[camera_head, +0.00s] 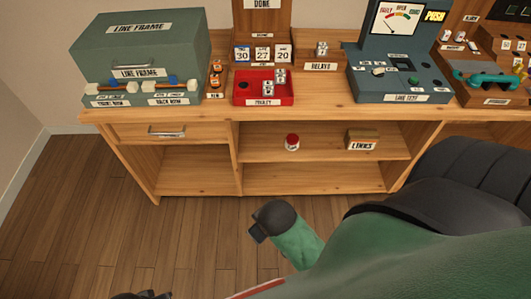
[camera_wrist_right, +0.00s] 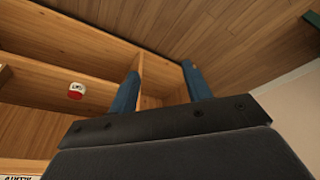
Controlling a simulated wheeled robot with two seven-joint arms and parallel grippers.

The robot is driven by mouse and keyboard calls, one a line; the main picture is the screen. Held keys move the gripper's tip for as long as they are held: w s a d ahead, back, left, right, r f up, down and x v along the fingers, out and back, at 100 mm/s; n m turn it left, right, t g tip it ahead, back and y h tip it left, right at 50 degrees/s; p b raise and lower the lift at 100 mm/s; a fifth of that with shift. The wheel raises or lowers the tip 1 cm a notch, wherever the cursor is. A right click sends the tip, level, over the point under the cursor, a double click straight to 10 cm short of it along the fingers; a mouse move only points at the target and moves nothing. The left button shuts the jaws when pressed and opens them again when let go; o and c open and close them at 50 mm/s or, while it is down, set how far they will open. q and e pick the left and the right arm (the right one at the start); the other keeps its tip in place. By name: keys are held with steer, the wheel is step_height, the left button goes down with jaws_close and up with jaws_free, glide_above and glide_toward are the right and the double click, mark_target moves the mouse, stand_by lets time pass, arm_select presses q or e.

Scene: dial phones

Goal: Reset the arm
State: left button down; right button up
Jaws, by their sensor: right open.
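My right gripper (camera_wrist_right: 160,72) shows in the right wrist view with its two blue fingers apart and nothing between them. The open shelves of the wooden bench and the floor lie beyond it. In the head view my green and black right arm fills the lower right; I cannot make out its fingers there. A dark shape at the bottom edge of the head view may be part of my left gripper (camera_head: 145,295); its fingers cannot be made out.
The wooden bench (camera_head: 330,112) carries a line frame box (camera_head: 140,45), a red tray (camera_head: 252,98) with dice-like blocks, and a line test unit (camera_head: 400,75). A red-capped jar (camera_head: 292,142) and a links box (camera_head: 362,139) stand on the shelf. The floor at left is clear.

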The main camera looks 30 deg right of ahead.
steer(key=s, duration=0.1)
steer(key=s+a+g, duration=0.1)
steer(key=s, duration=0.1)
steer(key=s+a+g+y, duration=0.1)
steer(key=s, duration=0.1)
steer(key=shift+s+f+m, duration=0.15)
steer(key=shift+m, duration=0.15)
stand_by(0.4)
